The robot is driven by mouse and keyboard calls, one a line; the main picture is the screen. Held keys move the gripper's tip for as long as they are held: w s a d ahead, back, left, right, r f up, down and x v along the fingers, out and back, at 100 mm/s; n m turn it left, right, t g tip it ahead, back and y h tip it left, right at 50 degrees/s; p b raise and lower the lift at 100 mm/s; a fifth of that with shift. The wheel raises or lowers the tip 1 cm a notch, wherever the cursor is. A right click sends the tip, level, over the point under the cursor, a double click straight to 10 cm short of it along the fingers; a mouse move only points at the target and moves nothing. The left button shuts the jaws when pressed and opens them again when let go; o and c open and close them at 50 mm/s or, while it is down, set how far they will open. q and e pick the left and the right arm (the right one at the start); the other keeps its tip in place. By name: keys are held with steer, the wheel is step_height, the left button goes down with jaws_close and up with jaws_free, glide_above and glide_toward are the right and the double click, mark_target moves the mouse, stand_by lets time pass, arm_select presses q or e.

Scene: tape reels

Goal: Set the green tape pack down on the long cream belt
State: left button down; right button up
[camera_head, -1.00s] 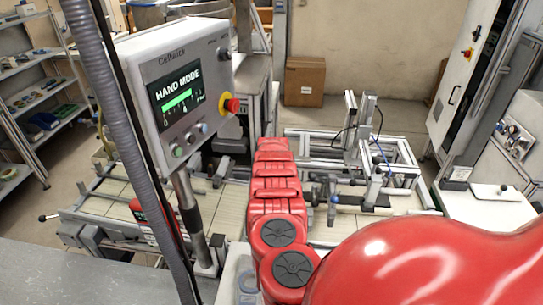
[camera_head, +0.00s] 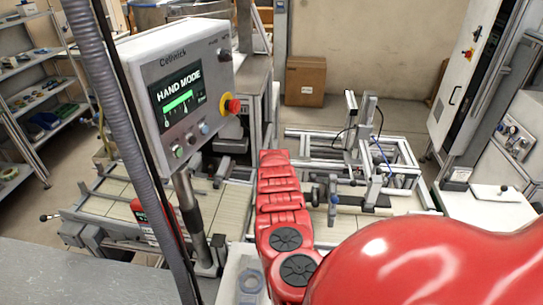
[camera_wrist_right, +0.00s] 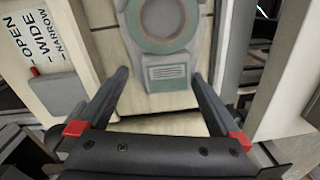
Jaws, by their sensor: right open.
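The green tape pack (camera_wrist_right: 168,78) shows in the right wrist view, at the top middle. It has a round reel (camera_wrist_right: 163,22) and a pale printed label, and lies on a pale cream surface (camera_wrist_right: 155,122). My right gripper (camera_wrist_right: 161,74) is open, with one finger on each side of the pack's lower end and a visible gap on both sides. The pack's far end is cut off by the frame. In the head view the cream belt (camera_head: 112,208) runs behind the control panel's post; my red right arm hides part of it. My left gripper is not in view.
A control panel (camera_head: 180,85) reading "HAND MODE" stands on a post at the left. A metal frame (camera_head: 375,170) stands right of my arm. In the wrist view, a grey block (camera_wrist_right: 58,95) sits at the left.

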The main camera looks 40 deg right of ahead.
steer(key=shift+r, duration=0.3)
steer(key=shift+w+r, duration=0.1)
steer(key=shift+r, duration=0.05)
step_height(320, 180, up, 11)
steer(key=b, duration=0.4)
steer(key=shift+d+r, duration=0.2)
steer(key=shift+d, duration=0.05)
